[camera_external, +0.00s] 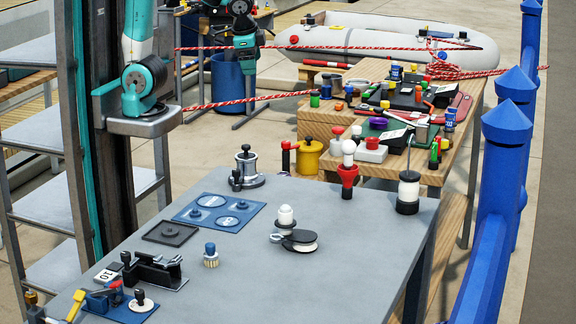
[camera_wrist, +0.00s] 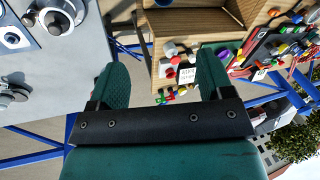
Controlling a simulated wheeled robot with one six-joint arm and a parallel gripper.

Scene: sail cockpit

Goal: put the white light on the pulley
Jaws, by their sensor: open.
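The white light (camera_external: 286,215), a small pale domed cylinder with a wider foot, is upright on the grey table. The pulley (camera_external: 302,244), a flat black disc with a cream rim and a metal shackle at its left, lies at the light's foot. The two overlap in the picture; I cannot tell if the light rests on the pulley or stands just behind it. My gripper (camera_external: 246,56) is high beyond the table's back edge, well away from both. In the wrist view, my gripper (camera_wrist: 163,78) has its green fingers wide apart with nothing between them.
A chrome winch (camera_external: 247,168) stands near the table's back edge. It also shows in the wrist view (camera_wrist: 60,14). A black-and-white cylinder (camera_external: 408,190) stands at the right corner. A blue panel (camera_external: 219,210) lies left of the light. A crowded wooden bench (camera_external: 455,165) stands behind.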

